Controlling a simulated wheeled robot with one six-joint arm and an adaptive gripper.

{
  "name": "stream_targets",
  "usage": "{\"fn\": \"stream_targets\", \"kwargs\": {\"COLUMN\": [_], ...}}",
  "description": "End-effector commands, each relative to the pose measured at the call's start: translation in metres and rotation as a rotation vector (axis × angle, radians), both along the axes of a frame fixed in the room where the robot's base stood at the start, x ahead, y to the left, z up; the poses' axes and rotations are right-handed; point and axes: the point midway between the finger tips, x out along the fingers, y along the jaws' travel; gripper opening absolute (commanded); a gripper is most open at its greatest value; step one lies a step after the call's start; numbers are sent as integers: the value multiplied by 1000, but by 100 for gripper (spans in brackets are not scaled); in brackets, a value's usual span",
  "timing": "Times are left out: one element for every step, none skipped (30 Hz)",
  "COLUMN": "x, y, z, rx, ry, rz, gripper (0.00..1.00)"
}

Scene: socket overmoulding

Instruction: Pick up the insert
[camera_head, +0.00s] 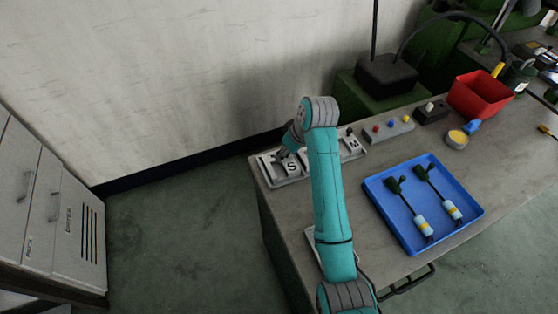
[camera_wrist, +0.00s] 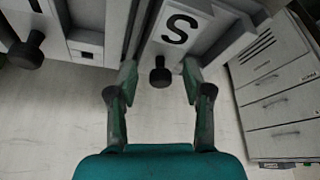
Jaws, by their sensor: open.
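A dark, knob-ended piece that looks like the insert (camera_wrist: 160,74) stands at the edge of the S section of a pale holder (camera_head: 268,172). In the wrist view it lies between my two fingers, with a visible gap on each side. My gripper (camera_wrist: 159,80) is open, and its fingertips reach the holder's edge beside the S label (camera_wrist: 179,29). In the head view my gripper (camera_head: 283,157) is over the holder's left part, and my wrist and arm partly hide it. I cannot make out the insert in that view.
A second dark knob (camera_wrist: 28,50) stands by the holder's other section. A blue tray (camera_head: 410,247) with two green-headed tools lies on the right. A row of coloured buttons (camera_head: 390,128), a red bin (camera_head: 476,97) and a black box (camera_head: 386,75) stand behind. Cabinets (camera_head: 50,210) stand left.

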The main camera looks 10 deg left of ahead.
Motion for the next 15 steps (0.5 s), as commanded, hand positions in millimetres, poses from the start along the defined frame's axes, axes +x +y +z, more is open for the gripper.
{"fn": "stream_targets", "kwargs": {"x": [0, 0, 0, 0, 0, 0, 0, 0, 0, 0, 0, 0, 0, 0, 1], "y": [0, 0, 0, 0, 0, 0, 0, 0, 0, 0, 0, 0, 0, 0, 0], "z": [0, 0, 0, 0, 0, 0, 0, 0, 0, 0, 0, 0, 0, 1, 1], "rx": [0, 0, 0, 0, 0, 0, 0, 0, 0, -1, -1, -1, -1, 1, 1], "ry": [0, 0, 0, 0, 0, 0, 0, 0, 0, 1, 1, 1, 1, -1, -1], "rz": [0, 0, 0, 0, 0, 0, 0, 0, 0, 0, 0, 0, 0, 0, 0], "gripper": [50, 50, 40, 33, 25, 15, 8, 0, 0, 0, 0, 0, 0, 0, 0]}}
